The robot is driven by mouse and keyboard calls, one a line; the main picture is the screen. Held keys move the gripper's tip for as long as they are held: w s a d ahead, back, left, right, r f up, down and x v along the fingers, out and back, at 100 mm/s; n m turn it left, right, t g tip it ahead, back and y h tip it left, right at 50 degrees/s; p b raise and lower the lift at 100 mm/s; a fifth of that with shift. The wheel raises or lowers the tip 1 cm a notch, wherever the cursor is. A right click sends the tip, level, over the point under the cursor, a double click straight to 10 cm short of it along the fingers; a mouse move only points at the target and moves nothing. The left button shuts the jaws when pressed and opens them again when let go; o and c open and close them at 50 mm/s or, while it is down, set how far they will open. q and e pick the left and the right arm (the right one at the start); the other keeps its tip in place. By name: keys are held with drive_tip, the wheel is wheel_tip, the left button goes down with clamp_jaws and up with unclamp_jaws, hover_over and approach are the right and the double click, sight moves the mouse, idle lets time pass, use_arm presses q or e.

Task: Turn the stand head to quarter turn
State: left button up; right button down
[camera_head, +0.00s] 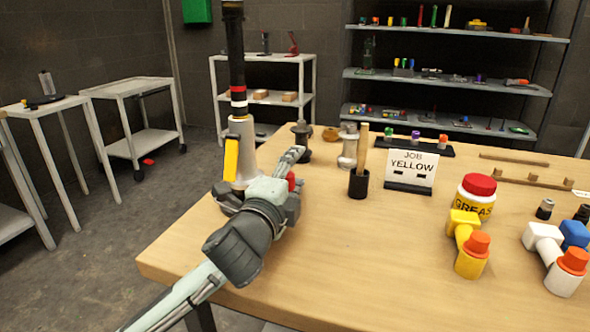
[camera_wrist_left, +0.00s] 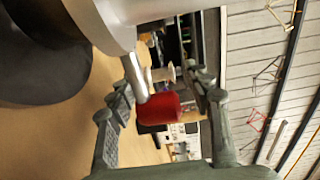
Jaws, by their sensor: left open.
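The work stand's grey head (camera_head: 240,150) is at the left part of the table, holding an upright black tube (camera_head: 235,50) with red and white bands. A yellow plate (camera_head: 231,159) shows on its left side. A red knob (camera_head: 291,181) on a metal rod shows mostly hidden behind my left gripper (camera_head: 289,163). In the left wrist view the red knob (camera_wrist_left: 160,106) lies between the two open fingers of the left gripper (camera_wrist_left: 160,78). Whether a finger touches it I cannot tell. My right gripper is not in view.
A black cup with a wooden handle (camera_head: 359,184), a JOB YELLOW sign (camera_head: 410,169) and a red-lidded grease tub (camera_head: 475,197) stand to the right. Yellow (camera_head: 467,244) and white (camera_head: 556,257) fittings lie nearer. The table's (camera_head: 340,270) front middle is clear.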

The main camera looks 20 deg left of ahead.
use_arm(q)
clamp_jaws()
idle(0.3)
drive_tip(key=shift+w, duration=0.2)
